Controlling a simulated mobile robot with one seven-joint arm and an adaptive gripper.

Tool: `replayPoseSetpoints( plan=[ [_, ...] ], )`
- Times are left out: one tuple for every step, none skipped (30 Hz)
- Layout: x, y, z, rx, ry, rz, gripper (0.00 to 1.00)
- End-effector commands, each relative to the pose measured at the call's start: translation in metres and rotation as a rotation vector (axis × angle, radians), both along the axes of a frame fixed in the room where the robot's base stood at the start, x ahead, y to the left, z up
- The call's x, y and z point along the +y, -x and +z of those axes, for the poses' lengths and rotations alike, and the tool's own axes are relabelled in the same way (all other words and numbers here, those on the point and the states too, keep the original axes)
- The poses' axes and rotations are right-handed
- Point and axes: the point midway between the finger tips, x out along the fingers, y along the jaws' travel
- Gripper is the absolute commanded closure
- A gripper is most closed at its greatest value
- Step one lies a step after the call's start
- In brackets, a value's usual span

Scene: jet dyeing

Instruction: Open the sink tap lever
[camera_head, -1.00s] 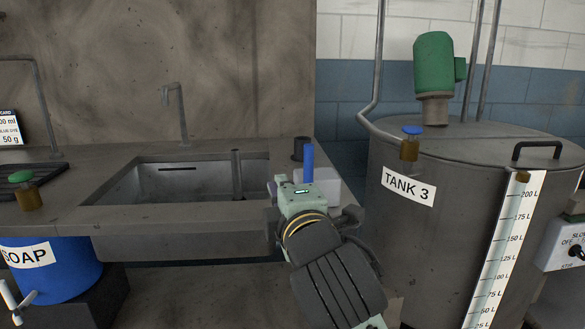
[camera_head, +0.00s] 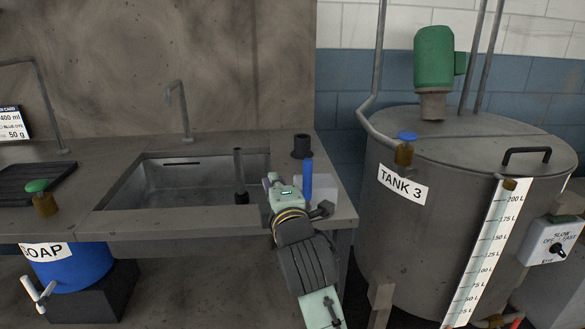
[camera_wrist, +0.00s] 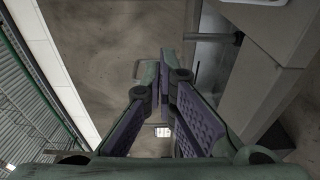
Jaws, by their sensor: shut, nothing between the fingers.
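The sink tap (camera_head: 178,108) is a thin grey bent spout standing on the counter behind the sink basin (camera_head: 195,183). I cannot make out a separate lever on it. My gripper (camera_head: 268,181) is over the counter at the right end of the basin, in front and to the right of the tap and well apart from it. In the wrist view my gripper (camera_wrist: 163,64) shows its two purple-padded fingers brought together, with nothing held.
A dark upright post (camera_head: 239,172) stands in the basin's right part. A blue upright cylinder (camera_head: 308,179) and white container (camera_head: 325,187) are close beside my gripper. A black cup (camera_head: 302,147) is behind. Tank 3 (camera_head: 425,230) stands right; a green-knobbed valve (camera_head: 38,187) is left.

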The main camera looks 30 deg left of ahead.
Motion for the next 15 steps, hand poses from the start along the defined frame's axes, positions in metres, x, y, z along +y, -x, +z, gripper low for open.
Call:
replayPoseSetpoints(
  plan=[
    [0.007, -0.008, 0.002, 0.002, 0.002, 0.001, 1.00],
    [0.011, -0.012, 0.001, 0.002, 0.002, 0.002, 1.00],
    [-0.002, -0.014, 0.002, 0.001, 0.000, -0.005, 1.00],
    [-0.007, -0.016, 0.002, 0.002, -0.001, -0.005, 1.00],
    [-0.011, -0.017, 0.002, 0.001, -0.001, -0.005, 1.00],
    [-0.016, -0.019, 0.001, 0.001, -0.002, -0.003, 1.00],
    [-0.019, -0.020, 0.001, 0.001, -0.001, -0.004, 1.00],
    [-0.021, -0.021, 0.001, 0.001, -0.001, -0.003, 1.00],
    [-0.024, -0.021, 0.001, 0.000, 0.000, -0.001, 1.00],
    [-0.026, -0.022, 0.001, 0.000, 0.000, -0.001, 1.00],
    [-0.027, -0.022, 0.000, 0.000, 0.000, -0.001, 1.00],
    [-0.029, -0.023, 0.000, 0.000, 0.000, -0.001, 1.00],
    [-0.029, -0.023, 0.000, 0.000, 0.000, 0.000, 1.00],
    [-0.030, -0.023, 0.000, 0.000, 0.000, 0.000, 1.00],
    [-0.030, -0.023, 0.000, 0.000, 0.000, 0.001, 1.00]
  ],
)
